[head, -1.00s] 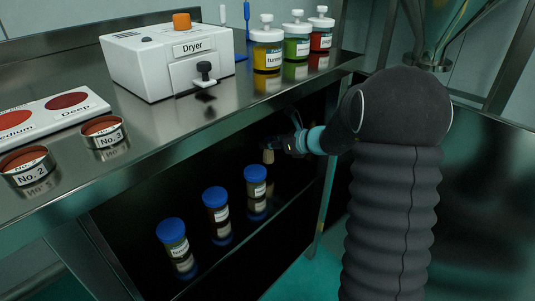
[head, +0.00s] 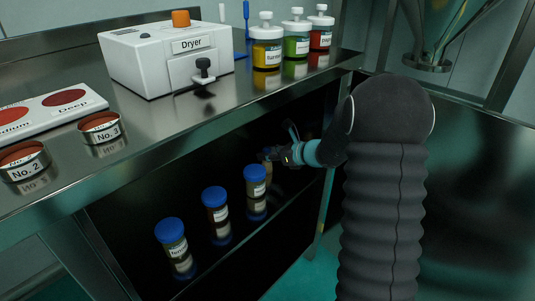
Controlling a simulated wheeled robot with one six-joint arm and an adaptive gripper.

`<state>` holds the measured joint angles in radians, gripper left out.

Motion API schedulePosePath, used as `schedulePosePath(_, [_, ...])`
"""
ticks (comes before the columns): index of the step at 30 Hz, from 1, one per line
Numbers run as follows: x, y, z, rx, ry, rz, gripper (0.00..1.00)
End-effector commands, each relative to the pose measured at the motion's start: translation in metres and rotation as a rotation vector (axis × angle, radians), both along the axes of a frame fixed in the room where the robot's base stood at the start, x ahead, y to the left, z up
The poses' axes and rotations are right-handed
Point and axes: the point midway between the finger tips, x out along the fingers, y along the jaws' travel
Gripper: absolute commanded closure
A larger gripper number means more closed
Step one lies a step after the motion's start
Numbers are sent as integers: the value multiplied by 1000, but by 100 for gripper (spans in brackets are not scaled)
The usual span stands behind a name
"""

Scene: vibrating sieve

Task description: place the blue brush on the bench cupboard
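My gripper (head: 276,156) is inside the dark cupboard space (head: 155,195) under the bench top, just right of and above the rearmost blue-capped jar. A small tan piece (head: 266,154), perhaps the brush's bristles, shows at its fingertips. A thin bluish strip (head: 292,130) sticks up at the gripper; I cannot tell whether it is a finger part or the brush handle. The fingers are small and dark, so their opening is unclear. An upright blue rod (head: 246,12) and a white one (head: 222,12) stand on the bench behind the dryer.
Several blue-capped jars (head: 216,206) stand in a row on the cupboard shelf. The bench top (head: 180,125) above holds the dryer (head: 170,62), round tins (head: 101,129) and white-capped bottles (head: 297,38). A steel bench leg (head: 326,205) is close to my arm.

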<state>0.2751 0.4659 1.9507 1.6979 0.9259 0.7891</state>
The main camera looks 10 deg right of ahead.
Motion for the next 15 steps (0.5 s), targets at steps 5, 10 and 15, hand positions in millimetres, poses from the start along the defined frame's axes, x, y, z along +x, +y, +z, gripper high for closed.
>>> schedulePosePath(5, [0,0,1,0,0,0,49])
schedulePosePath(10, [0,0,1,0,0,0,49])
schedulePosePath(15, [-5,-6,8,0,-2,-3,49])
